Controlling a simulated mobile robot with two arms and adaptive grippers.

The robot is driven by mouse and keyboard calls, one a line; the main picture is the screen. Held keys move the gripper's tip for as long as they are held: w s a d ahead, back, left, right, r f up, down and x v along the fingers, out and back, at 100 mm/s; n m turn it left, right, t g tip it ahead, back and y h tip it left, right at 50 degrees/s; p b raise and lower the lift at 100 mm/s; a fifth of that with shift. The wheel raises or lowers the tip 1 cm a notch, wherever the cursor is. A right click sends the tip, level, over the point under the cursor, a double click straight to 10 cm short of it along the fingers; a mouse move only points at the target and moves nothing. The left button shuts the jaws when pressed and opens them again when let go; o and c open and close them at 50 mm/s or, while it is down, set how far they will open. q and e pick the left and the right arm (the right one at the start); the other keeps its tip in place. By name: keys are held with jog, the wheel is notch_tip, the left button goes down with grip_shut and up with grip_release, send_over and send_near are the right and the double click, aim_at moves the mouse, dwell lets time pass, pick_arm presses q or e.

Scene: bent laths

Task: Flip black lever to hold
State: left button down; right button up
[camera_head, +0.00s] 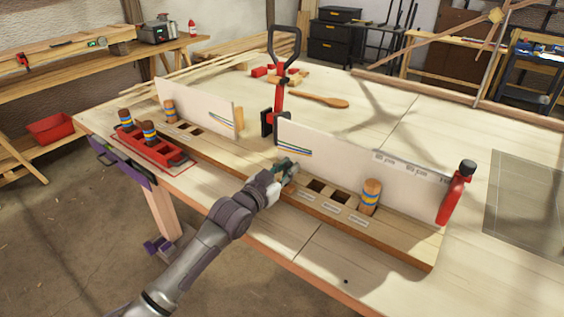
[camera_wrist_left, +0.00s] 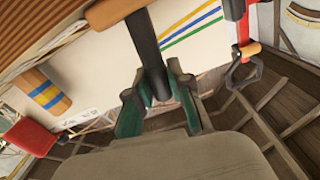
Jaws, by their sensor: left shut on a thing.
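The black lever (camera_wrist_left: 147,45) shows in the left wrist view as a dark bar coming down from a wooden rounded piece (camera_wrist_left: 115,10). Its lower end lies between the green-padded fingers of my left gripper (camera_wrist_left: 157,98), which is shut on it. In the head view my left gripper (camera_head: 286,170) is at the middle of the long wooden base (camera_head: 335,212), in front of the white panel (camera_head: 345,160). It hides most of the lever there. My right gripper is not in view.
A tall red clamp with a black handle (camera_head: 279,95) stands behind the gripper. A red tray (camera_head: 165,153) with banded pegs sits at left. A wooden spoon (camera_head: 320,100) lies behind.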

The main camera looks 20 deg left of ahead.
pick_arm(q)
jog(key=shift+s+d+m+p, duration=0.25)
jog(key=shift+d+m, duration=0.3)
jog(key=shift+m, duration=0.45)
jog(key=shift+d+f+m, duration=0.25)
jog(key=shift+m, duration=0.35)
jog(key=c, duration=1)
grip_release()
jog(key=shift+c, duration=0.2)
jog(key=shift+s, duration=0.1)
jog(key=shift+s+a+f, duration=0.1)
jog(key=shift+s+a, duration=0.05)
jog(key=shift+s, duration=0.35)
jog(key=v, duration=1.1)
